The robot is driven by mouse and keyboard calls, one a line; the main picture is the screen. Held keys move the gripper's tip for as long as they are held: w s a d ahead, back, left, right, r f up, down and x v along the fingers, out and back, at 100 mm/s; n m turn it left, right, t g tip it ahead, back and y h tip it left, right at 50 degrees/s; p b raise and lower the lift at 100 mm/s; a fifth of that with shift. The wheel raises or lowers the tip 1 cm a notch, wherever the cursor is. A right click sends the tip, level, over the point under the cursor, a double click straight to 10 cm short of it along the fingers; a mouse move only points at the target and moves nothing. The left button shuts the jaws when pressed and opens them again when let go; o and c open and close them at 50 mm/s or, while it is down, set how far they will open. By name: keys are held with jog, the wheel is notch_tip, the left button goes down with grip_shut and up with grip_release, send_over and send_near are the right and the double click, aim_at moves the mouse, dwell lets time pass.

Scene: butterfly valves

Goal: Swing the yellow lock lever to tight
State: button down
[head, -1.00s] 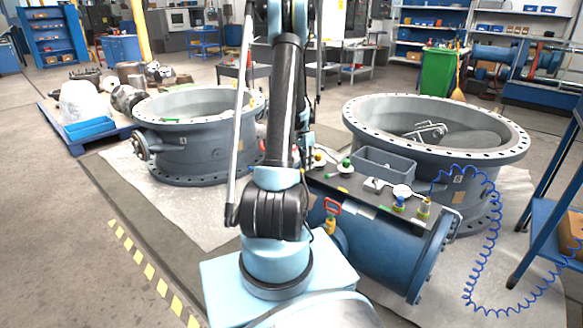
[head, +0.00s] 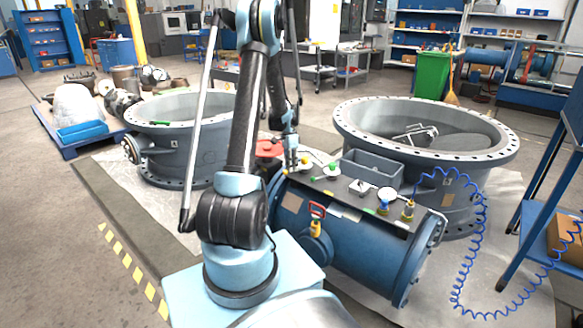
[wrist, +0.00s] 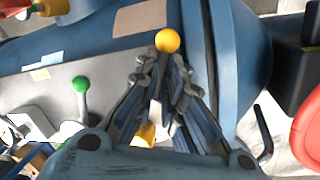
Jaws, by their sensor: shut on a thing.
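The yellow lock lever shows in the wrist view as a round yellow knob (wrist: 167,40) just beyond my fingertips, with a yellow base piece (wrist: 145,133) lower down between the fingers. My gripper (wrist: 165,80) is shut on the lever below its knob; the fingers hide most of its stem. In the head view my gripper (head: 291,165) is at the left end of the blue cylinder's top plate (head: 335,187). The lever is too small and covered there to tell its angle.
A green-knobbed lever (wrist: 80,85) stands left of my gripper in the wrist view. A red part (wrist: 307,130) is at the right edge. In the head view, a grey bin (head: 372,170), a gauge (head: 387,194) and a coiled blue hose (head: 484,215) lie to the right.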

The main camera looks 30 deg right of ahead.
jog(key=shift+w+a, duration=0.3)
jog(key=shift+a, duration=0.15)
jog(key=c, duration=1.7)
grip_release()
jog(key=shift+d, duration=0.15)
jog(key=v, duration=1.2)
jog(key=shift+s, duration=0.1)
